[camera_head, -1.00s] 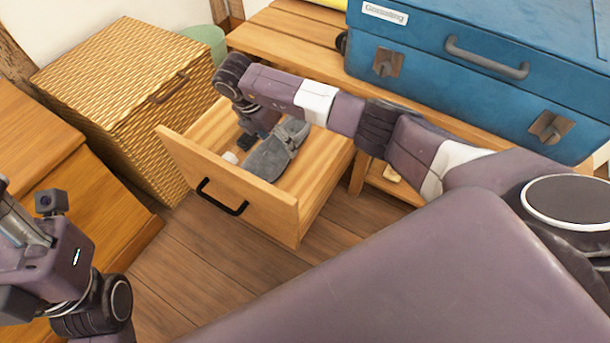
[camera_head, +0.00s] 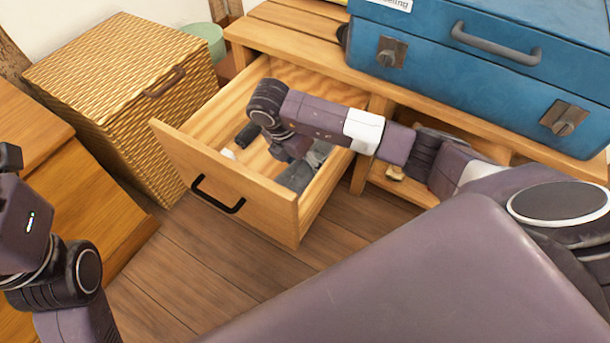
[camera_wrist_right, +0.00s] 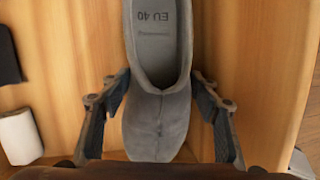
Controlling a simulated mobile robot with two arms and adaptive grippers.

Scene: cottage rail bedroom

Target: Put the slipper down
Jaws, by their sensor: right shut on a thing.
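The grey slipper (camera_head: 295,178) is inside the open wooden drawer (camera_head: 268,203), near its right side and mostly hidden under my right wrist in the head view. In the right wrist view the slipper (camera_wrist_right: 157,115) points its toe towards me, with "EU 40" on its insole. My right gripper (camera_wrist_right: 158,100) is shut on it, one finger on each side of the front part. Whether the sole touches the drawer bottom I cannot tell. Only part of my left arm shows at the left edge; its fingers are out of frame.
A dark item (camera_head: 247,134) and a white roll-like item (camera_head: 228,153) lie left of the slipper in the drawer. A blue suitcase (camera_head: 480,75) stands on the wooden bench (camera_head: 290,40). A wicker box (camera_head: 110,100) stands left of the drawer. The drawer's left part has bare floor.

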